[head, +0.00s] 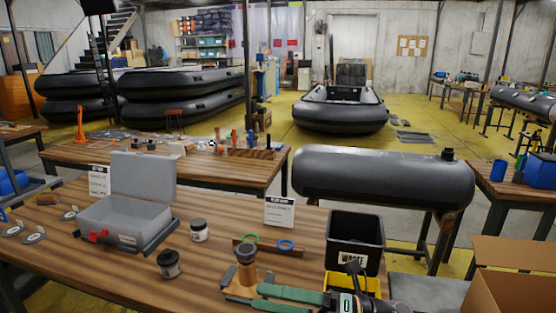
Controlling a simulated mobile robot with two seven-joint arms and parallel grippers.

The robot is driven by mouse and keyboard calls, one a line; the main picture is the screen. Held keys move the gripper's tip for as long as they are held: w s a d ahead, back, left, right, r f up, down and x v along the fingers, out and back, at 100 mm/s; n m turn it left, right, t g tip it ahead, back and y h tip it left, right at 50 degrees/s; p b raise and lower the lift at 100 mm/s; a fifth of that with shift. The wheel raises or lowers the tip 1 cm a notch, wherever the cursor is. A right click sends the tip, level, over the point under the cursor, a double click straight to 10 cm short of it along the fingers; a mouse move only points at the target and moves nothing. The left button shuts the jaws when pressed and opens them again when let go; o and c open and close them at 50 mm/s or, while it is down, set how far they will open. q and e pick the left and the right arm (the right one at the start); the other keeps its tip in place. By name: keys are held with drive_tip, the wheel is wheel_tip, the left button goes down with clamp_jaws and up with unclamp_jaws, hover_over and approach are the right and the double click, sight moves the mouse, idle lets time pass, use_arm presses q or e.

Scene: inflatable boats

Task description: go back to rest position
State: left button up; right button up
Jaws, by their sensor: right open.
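My right gripper (258,296) is low in the head view, coming in from the bottom right over the front edge of the wooden workbench (225,235). Its two green fingers point left and are apart, with nothing seen held between them. Just beyond the fingertips stands a dark-topped wooden tool (247,257) on a small board. I cannot tell whether the fingers touch the board. My left gripper is not in view.
A cardboard box (510,290) is at right; a grey inflatable tube (380,178) lies behind.

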drive_tip(key=d+f+m+t+h+p, duration=0.1)
drive_tip(key=d+f+m+t+h, duration=0.6)
drive_tip(key=m, duration=0.8)
drive_tip(key=d+f+m+t+h+p, duration=0.2)
drive_tip(key=d+f+m+t+h, duration=0.2)
drive_tip(key=f+m+t+h, duration=0.7)
drive_tip(key=s+d+f+m+g, duration=0.3)
drive_tip(key=s+f+m+g, duration=0.2)
drive_tip(key=s, duration=0.3)
drive_tip(key=s+d+f+m+g+p, duration=0.1)
drive_tip(key=s+d+f+m+g, duration=0.2)
drive_tip(key=s+f+m+g, duration=0.2)
drive_tip(key=s+f+m, duration=0.2)
drive_tip(key=s+f, duration=0.1)
drive_tip(key=shift+d+f, duration=0.15)
drive_tip(key=shift+d, duration=0.25)
